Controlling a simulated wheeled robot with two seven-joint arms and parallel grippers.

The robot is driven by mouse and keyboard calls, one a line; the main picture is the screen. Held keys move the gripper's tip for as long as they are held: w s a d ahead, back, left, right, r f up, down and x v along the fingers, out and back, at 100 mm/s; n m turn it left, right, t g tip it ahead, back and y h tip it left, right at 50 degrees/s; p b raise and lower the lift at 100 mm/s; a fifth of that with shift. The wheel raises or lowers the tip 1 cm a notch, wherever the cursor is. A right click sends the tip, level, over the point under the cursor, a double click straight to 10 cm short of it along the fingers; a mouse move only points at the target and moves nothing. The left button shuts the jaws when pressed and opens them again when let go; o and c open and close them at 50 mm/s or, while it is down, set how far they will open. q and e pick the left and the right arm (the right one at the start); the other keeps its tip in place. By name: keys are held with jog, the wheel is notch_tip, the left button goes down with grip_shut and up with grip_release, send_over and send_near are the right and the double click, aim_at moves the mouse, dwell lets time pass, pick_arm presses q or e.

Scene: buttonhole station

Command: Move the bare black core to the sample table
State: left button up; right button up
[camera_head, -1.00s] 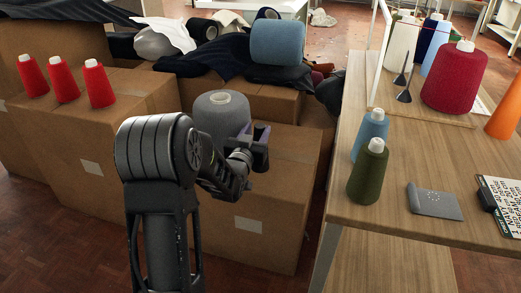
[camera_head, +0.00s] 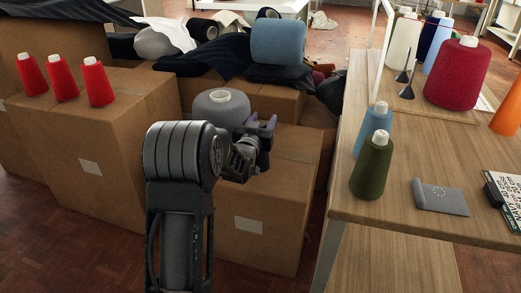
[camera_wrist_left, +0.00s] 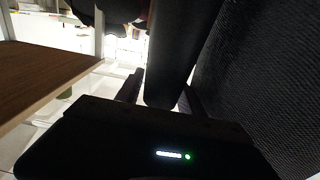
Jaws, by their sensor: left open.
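A dark, smooth cylinder (camera_wrist_left: 172,50), which looks like the bare black core, shows in the left wrist view between the two fingers of my left gripper (camera_wrist_left: 160,88). Its near end lies between the fingertips; I cannot tell whether they touch it. In the head view my left gripper (camera_head: 263,124) is open above the front cardboard box, just right of a grey yarn cone (camera_head: 221,107). The core cannot be made out there. The wooden table (camera_head: 400,190) at the right may be the sample table. My right gripper is not in view.
A large dark textured surface (camera_wrist_left: 270,70) is close at right in the wrist view. Red cones (camera_head: 65,80) stand on the left box. An olive cone (camera_head: 372,166), a blue cone (camera_head: 374,122) and a grey folded cloth (camera_head: 440,197) are on the table, with bare wood around them.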

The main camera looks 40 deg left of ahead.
pick_arm(q)
jog(key=shift+c, duration=0.4)
grip_shut()
dwell(0.4)
